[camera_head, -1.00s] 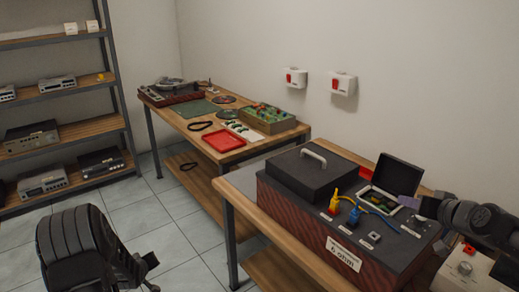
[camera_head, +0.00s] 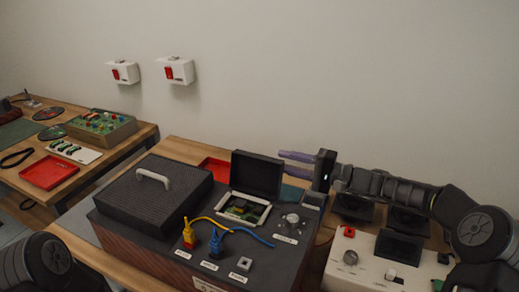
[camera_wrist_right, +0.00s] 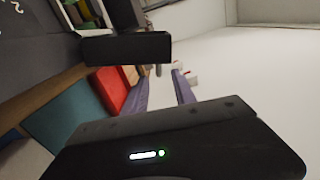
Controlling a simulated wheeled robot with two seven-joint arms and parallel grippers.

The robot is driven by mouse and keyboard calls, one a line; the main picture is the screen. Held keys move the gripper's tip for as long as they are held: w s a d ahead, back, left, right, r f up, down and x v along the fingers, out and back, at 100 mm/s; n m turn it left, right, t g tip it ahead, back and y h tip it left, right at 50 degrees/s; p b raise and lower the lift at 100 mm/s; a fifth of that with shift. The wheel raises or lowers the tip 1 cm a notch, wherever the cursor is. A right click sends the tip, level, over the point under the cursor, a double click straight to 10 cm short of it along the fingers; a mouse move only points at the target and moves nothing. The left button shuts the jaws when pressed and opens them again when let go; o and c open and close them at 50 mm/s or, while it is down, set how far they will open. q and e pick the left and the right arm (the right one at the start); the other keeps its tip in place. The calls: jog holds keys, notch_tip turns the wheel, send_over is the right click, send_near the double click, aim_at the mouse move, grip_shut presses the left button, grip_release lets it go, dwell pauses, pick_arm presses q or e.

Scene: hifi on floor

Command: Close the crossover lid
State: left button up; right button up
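The crossover lid (camera_head: 257,173) is a dark panel standing upright at the back of the crossover box (camera_head: 242,210), on the large dark cabinet. The box is open and shows a green board inside. My right gripper (camera_head: 285,158) comes in from the right, behind and beside the lid's upper right edge. Its two purple fingers are apart, with nothing seen between them; they also show in the right wrist view (camera_wrist_right: 165,80). A dark bar left of the fingers there is probably the lid. Whether a finger touches the lid is unclear. My left gripper is out of view.
A black cover with a pale handle (camera_head: 153,179) lies left of the box. Yellow (camera_head: 189,234) and blue (camera_head: 215,243) plugs with cables stand in front. A knob (camera_head: 291,222) is at right. A red tray (camera_head: 215,171) lies behind the cabinet.

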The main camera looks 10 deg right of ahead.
aim_at(262, 156)
jog(key=shift+w+a, duration=0.4)
jog(key=shift+a, duration=0.2)
jog(key=p+x, duration=0.1)
jog(key=x, duration=0.5)
jog(key=shift+w+p, duration=0.1)
jog(key=shift+p, duration=0.25)
jog(key=shift+f, duration=0.1)
grip_shut()
jog(key=shift+f, duration=0.15)
dwell(0.6)
